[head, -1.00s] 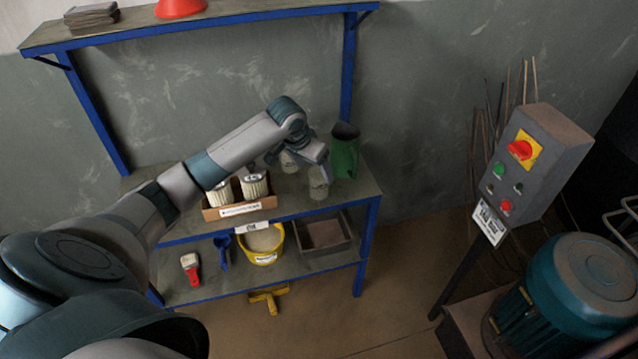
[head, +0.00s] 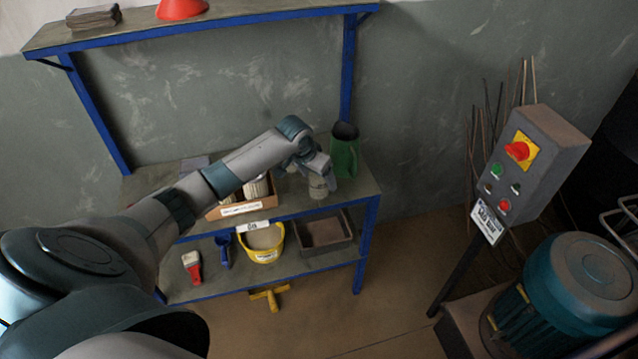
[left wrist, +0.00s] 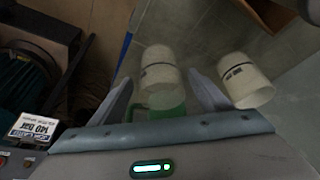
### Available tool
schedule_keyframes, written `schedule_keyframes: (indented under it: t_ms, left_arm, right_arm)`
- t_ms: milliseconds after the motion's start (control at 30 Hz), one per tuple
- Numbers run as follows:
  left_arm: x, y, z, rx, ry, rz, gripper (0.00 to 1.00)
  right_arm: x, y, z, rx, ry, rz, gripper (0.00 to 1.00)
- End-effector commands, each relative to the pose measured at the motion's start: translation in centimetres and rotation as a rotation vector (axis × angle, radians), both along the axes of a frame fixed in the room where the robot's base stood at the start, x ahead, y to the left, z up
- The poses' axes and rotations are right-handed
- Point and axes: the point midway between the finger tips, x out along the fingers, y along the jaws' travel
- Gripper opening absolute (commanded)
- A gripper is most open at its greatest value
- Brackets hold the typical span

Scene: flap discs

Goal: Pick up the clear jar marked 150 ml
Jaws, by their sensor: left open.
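Two pale, cloudy jars show in the left wrist view. One jar with a dark band (left wrist: 160,66) lies in line with the gap between my left fingers. The other jar, with a small dark print (left wrist: 252,86), is outside the finger on the right. I cannot read 150 ml on either. In the head view a clear jar (head: 318,188) stands on the middle shelf, directly below my left gripper (head: 322,167), which covers its top. The left gripper (left wrist: 162,98) is open and empty. The second jar is mostly hidden by my arm. My right gripper is not in view.
A green jug (head: 344,150) stands close behind the jar, near the shelf's right end. A cardboard box (head: 240,208) of pleated filters is to the left. The lower shelf holds a yellow bucket (head: 262,245) and a dark tray (head: 325,232). A control box (head: 530,165) stands right.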

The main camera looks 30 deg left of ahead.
Motion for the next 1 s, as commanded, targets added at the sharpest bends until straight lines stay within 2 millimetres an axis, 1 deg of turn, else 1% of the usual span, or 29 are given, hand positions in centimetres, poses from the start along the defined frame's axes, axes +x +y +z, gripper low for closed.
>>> schedule_keyframes:
  t_ms: [33,100,200,300,433,833,867,900,967,1000]
  left_arm:
    - [0.2,0.0,-0.3,-0.001,0.002,0.001,0.71]
    - [0.5,0.0,-1.1,-0.001,0.002,0.0,0.71]
    - [0.9,0.0,-2.2,0.0,0.001,0.001,0.71]
    - [1.1,0.0,-2.9,0.001,0.001,-0.001,0.71]
    - [1.3,0.0,-3.2,0.001,-0.001,-0.002,0.71]
    - [1.3,0.0,-3.1,0.002,-0.001,-0.001,0.71]
    - [1.3,0.0,-3.1,0.002,-0.001,-0.001,0.66]
    - [1.2,0.0,-3.1,0.002,-0.001,-0.001,0.57]
    - [1.2,0.0,-3.1,0.002,-0.001,-0.001,0.42]
    - [1.2,0.0,-3.1,0.002,-0.001,-0.001,0.33]
  right_arm:
    - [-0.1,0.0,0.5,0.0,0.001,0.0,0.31]
    - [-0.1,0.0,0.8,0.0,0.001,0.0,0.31]
    - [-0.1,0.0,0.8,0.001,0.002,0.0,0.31]
    - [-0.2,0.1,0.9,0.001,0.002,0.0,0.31]
    - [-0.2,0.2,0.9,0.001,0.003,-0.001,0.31]
    - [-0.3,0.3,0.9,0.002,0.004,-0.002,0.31]
    - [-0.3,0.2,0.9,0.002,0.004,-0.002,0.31]
    - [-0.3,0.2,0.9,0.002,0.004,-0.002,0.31]
    - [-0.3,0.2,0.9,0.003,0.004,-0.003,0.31]
    - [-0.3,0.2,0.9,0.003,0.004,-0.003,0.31]
